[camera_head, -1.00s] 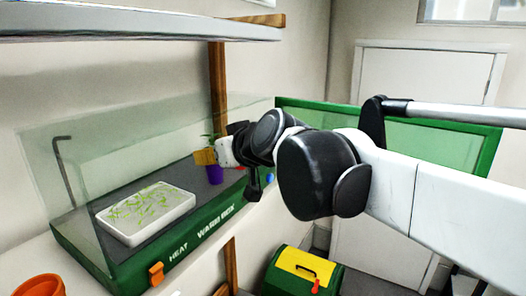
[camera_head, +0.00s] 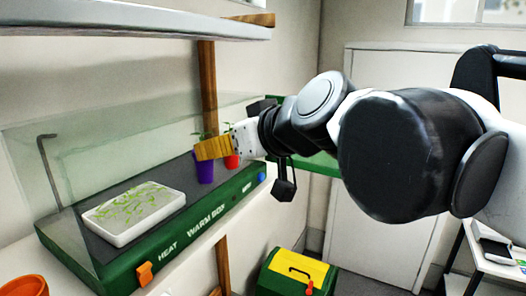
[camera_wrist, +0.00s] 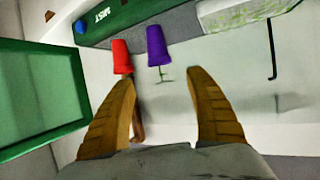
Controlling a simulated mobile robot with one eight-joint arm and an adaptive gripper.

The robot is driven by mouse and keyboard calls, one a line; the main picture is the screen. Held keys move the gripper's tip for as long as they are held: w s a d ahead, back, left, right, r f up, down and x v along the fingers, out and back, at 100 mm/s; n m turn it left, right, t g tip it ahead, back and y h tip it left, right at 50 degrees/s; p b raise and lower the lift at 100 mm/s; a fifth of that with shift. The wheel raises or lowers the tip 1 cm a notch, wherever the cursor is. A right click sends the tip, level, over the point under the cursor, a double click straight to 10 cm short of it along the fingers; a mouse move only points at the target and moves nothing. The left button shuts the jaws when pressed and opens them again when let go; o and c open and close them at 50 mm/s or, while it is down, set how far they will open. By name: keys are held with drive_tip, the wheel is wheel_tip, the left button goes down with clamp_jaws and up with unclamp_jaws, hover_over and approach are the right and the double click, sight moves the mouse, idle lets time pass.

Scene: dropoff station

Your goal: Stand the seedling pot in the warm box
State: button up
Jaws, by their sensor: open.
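The warm box (camera_head: 165,243) is a green-based case with clear panes and a dark floor. A purple pot (camera_head: 205,170) with a small green sprout stands upright in it, towards its right end. A red pot (camera_head: 232,161) stands beside it to the right; in the wrist view the purple pot (camera_wrist: 157,44) and red pot (camera_wrist: 121,57) are apart. My gripper (camera_head: 205,149) has yellow-tan fingers and is at the pots, covering part of them in the head view. In the wrist view my gripper (camera_wrist: 161,80) is open with nothing between its fingers, and both pots lie beyond the fingertips.
A white tray of seedlings (camera_head: 134,213) sits in the left part of the box. A black hooked rod (camera_head: 48,177) stands at its left end. A green-framed panel (camera_wrist: 40,95) is beside the box. A shelf (camera_head: 130,26) hangs above. A green-and-yellow toolbox (camera_head: 298,272) is below.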

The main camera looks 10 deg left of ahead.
drive_tip(key=s+d+f+m+h, duration=0.3)
drive_tip(key=d+f, duration=0.7)
drive_tip(key=d, duration=0.2)
drive_tip(key=s+d+f+m+g+h, duration=0.1)
drive_tip(key=s+d+f+m+h, duration=0.2)
drive_tip(key=d+f, duration=0.7)
drive_tip(key=s+d+f+m+h, duration=0.4)
drive_tip(key=d+f, duration=0.6)
drive_tip(key=d, duration=0.5)
drive_tip(key=shift+s+f, duration=0.25)
drive_tip(key=shift+s, duration=0.45)
